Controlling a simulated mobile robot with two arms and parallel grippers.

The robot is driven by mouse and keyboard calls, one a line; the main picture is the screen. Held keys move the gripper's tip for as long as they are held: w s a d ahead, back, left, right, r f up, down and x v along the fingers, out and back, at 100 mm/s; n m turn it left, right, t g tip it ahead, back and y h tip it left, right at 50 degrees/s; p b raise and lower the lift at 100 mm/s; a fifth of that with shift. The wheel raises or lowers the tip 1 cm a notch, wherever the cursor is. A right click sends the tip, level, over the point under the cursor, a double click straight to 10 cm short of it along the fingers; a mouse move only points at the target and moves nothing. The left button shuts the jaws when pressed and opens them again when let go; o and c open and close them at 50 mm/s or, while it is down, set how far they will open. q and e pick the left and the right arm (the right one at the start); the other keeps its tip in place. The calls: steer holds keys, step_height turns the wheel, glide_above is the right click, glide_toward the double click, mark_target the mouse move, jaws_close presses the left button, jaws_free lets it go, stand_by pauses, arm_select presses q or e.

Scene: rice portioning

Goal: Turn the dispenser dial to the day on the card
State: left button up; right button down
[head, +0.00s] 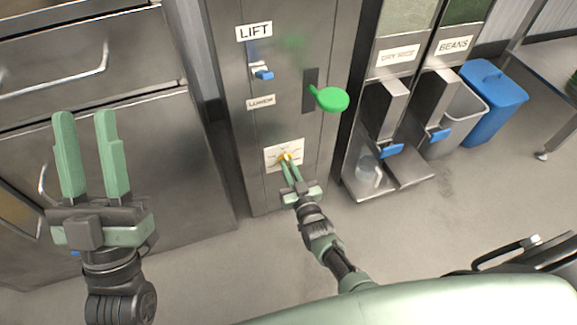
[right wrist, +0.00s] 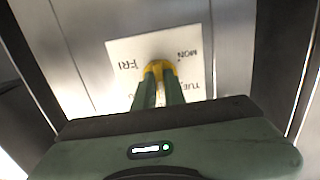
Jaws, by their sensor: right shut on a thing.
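A white dial plate (head: 271,159) is on the lower front of the steel lift panel. Its yellow dial knob (head: 284,156) is gripped by my right gripper (head: 287,162), whose fingers are shut on it. In the right wrist view, the plate (right wrist: 128,50) shows FRI at left, MON at upper right and TUE at lower right; the yellow knob (right wrist: 157,68) sits between the fingertips. Which day the knob points to is hidden by the fingers. My left gripper (head: 86,125) is open and empty in front of steel drawers. I see no readable day card.
Above the dial are a LIFT label (head: 254,31), a blue switch (head: 263,74) and a green lever knob (head: 332,99). To the right stand dispensers with blue levers (head: 393,150) and a blue bin (head: 494,90). The floor between is clear.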

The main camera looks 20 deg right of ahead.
steer(key=shift+f, duration=0.1)
stand_by(0.4)
steer(key=c, duration=1.5)
jaws_free()
